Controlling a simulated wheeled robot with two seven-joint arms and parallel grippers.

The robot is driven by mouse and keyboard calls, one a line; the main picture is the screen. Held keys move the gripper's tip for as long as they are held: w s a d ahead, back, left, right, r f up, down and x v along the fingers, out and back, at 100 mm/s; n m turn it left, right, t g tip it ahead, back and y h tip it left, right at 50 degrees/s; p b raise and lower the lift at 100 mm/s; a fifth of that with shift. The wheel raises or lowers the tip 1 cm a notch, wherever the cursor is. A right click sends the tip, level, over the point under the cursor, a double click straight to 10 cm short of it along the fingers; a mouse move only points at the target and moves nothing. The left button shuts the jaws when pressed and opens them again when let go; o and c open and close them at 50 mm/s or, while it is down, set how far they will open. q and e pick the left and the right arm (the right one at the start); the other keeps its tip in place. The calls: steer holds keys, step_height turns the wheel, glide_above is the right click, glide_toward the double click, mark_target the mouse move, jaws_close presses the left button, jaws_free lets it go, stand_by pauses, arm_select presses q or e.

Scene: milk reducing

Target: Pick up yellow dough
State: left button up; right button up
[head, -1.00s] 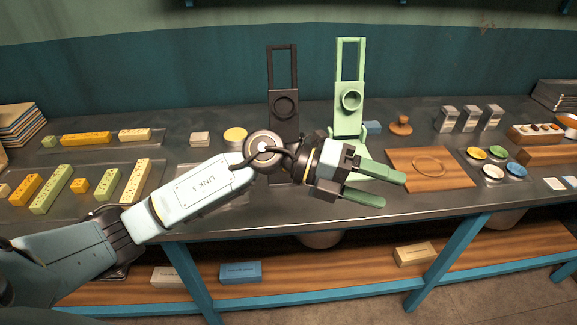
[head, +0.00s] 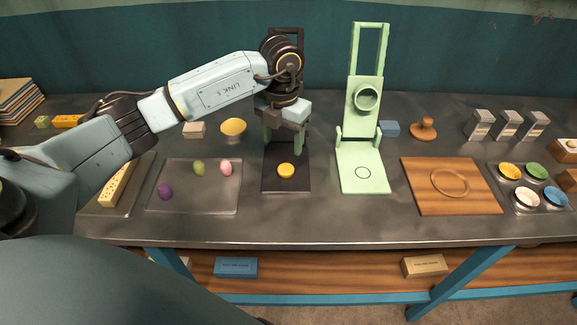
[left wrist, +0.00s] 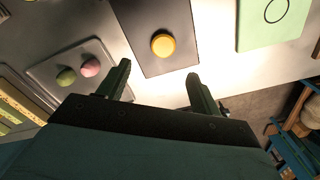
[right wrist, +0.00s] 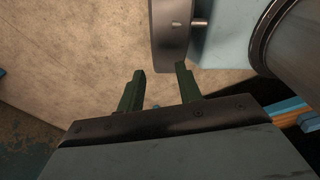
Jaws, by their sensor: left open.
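The yellow dough (head: 286,171) is a small round piece on the flat base of the black press (head: 272,184). It also shows in the left wrist view (left wrist: 163,45), on the dark base. My left gripper (head: 284,147) is open and empty, pointing down just above the dough. In the left wrist view its fingers (left wrist: 160,75) are spread, and the dough appears beyond the tips, not touching them. My right gripper (right wrist: 160,72) is seen only in the right wrist view, with its fingers apart and nothing between them.
A tray (head: 160,203) left of the press holds purple, green and pink dough pieces. A green press (head: 362,175) stands close on the right. Farther right are a wooden board (head: 425,198) and a tray of coloured cups (head: 500,190). The table's front strip is clear.

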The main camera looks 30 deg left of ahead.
mark_target(285, 168)
arm_select(q)
step_height(285, 168, down, 3)
steer(key=shift+r, duration=0.1)
steer(key=shift+f, duration=0.35)
steer(key=shift+d+f, duration=0.1)
steer(key=shift+f, duration=0.3)
step_height(285, 168, down, 4)
steer(key=shift+w+d+r, duration=0.15)
steer(key=shift+r, duration=0.05)
steer(key=shift+f, duration=0.4)
steer(key=shift+c, duration=0.5)
steer(key=c, duration=1)
arm_select(e)
steer(key=shift+a+f, duration=0.1)
